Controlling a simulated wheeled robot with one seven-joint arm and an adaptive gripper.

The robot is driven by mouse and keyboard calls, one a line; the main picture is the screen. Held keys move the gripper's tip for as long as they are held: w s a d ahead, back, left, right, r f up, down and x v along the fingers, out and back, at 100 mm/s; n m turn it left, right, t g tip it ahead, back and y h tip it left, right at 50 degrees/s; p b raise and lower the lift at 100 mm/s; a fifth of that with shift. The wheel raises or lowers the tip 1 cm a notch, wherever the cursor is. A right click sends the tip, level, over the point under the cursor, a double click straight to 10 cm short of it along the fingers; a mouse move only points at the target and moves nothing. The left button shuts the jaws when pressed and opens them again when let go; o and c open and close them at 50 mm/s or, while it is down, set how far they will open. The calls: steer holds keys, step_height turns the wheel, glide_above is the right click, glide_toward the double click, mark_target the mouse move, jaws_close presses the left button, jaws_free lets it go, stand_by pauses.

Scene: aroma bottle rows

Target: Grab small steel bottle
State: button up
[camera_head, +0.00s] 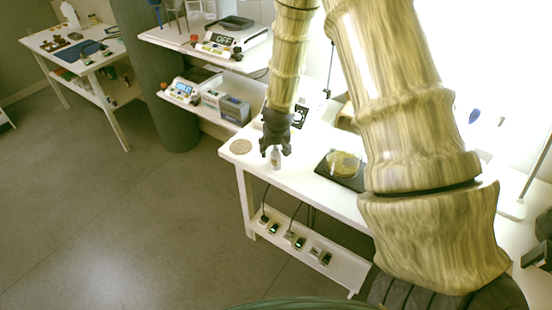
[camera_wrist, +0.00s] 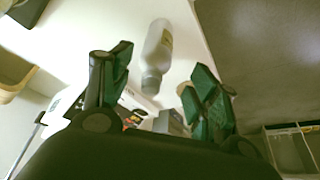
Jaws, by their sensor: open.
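My gripper (camera_head: 275,146) points down over the bottle in the head view. In the wrist view my gripper (camera_wrist: 163,75) has its two green-padded fingers spread apart, with nothing held between them. I cannot tell whether either finger touches the bottle.
A round tan disc (camera_head: 241,147) lies left of the bottle on the table. Grey-blue instruments (camera_head: 234,108) and a scale (camera_head: 226,40) are behind.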

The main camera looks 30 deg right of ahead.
mark_target(276, 158)
steer(key=shift+w+d+f, duration=0.1)
steer(key=shift+w+f, duration=0.1)
steer(key=shift+f, duration=0.5)
steer(key=shift+w+d+f+p, duration=0.15)
steer(key=shift+f+p, duration=0.1)
steer(key=shift+f, duration=0.45)
steer(key=shift+s+d+f+p, duration=0.1)
steer(key=shift+d+f+p, duration=0.15)
steer(key=shift+f, duration=0.4)
steer(key=shift+w+d+f+p, duration=0.1)
steer(key=shift+f+p, duration=0.2)
steer(key=shift+f, duration=0.4)
steer(key=shift+w+f, duration=0.15)
steer(key=shift+f, duration=0.4)
steer(key=c, duration=1.1)
